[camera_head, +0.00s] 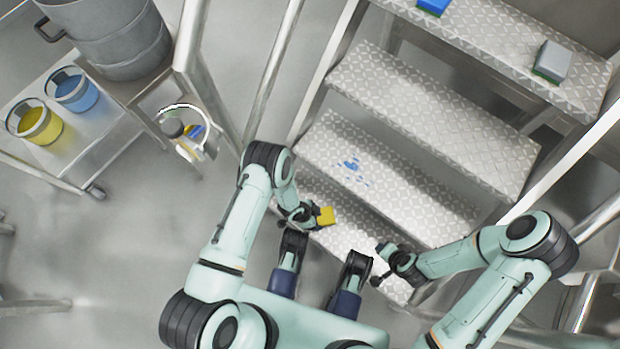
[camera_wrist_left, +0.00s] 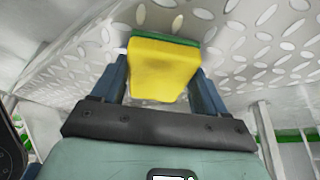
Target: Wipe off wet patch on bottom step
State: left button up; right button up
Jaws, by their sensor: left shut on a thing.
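My left gripper (camera_head: 311,217) is shut on a yellow sponge (camera_head: 326,215) with a green layer. In the left wrist view, the sponge (camera_wrist_left: 163,68) sits between the two fingers, close to a patterned metal tread. In the head view it is over the left part of the bottom step (camera_head: 352,238). My arms partly cover that step, and I cannot make out a wet patch on it. Blue splashes (camera_head: 351,166) show on the tread one above. I cannot tell whether the sponge touches the step. My right gripper (camera_head: 379,265) is open and empty near the bottom step's right part.
The top tread holds a blue item (camera_head: 433,6) and a grey block with a green base (camera_head: 551,62). Metal rails flank the stairs. At left, a cart (camera_head: 95,150) carries yellow (camera_head: 36,122) and blue (camera_head: 74,90) containers. A bucket (camera_head: 188,133) stands beside it.

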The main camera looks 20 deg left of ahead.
pick_arm(q)
jog(key=shift+s+d+f+p, duration=0.15)
jog(key=shift+s+d, duration=0.25)
jog(key=shift+d, duration=0.75)
jog(key=shift+s+d+r+p, duration=0.15)
jog(key=shift+s+d, duration=0.25)
jog(key=shift+d, duration=0.75)
jog(key=shift+f, duration=0.25)
jog(key=shift+w+a+b, duration=0.15)
jog(key=shift+w+a, duration=0.05)
jog(key=shift+a, duration=0.5)
jog(key=shift+w+a+b, duration=0.2)
jog(key=shift+w+a, duration=0.05)
jog(key=shift+a, duration=0.4)
jog(key=shift+w+a+b, duration=0.15)
jog(key=shift+w+a, duration=0.05)
jog(key=shift+a, duration=0.5)
jog(key=shift+w+a+r+b, duration=0.1)
jog(key=shift+w+a+b, duration=0.15)
jog(key=shift+a, duration=0.35)
jog(key=shift+w+a+r+b, duration=0.1)
jog(key=shift+w+a+b, duration=0.1)
jog(key=shift+a, duration=0.35)
jog(key=shift+w+a+b, duration=0.2)
jog(key=shift+w+a, duration=0.05)
jog(key=shift+a, duration=0.35)
jog(key=shift+r, duration=0.1)
notch_tip(320, 180, up, 6)
jog(key=p, duration=0.4)
jog(key=shift+w, duration=0.1)
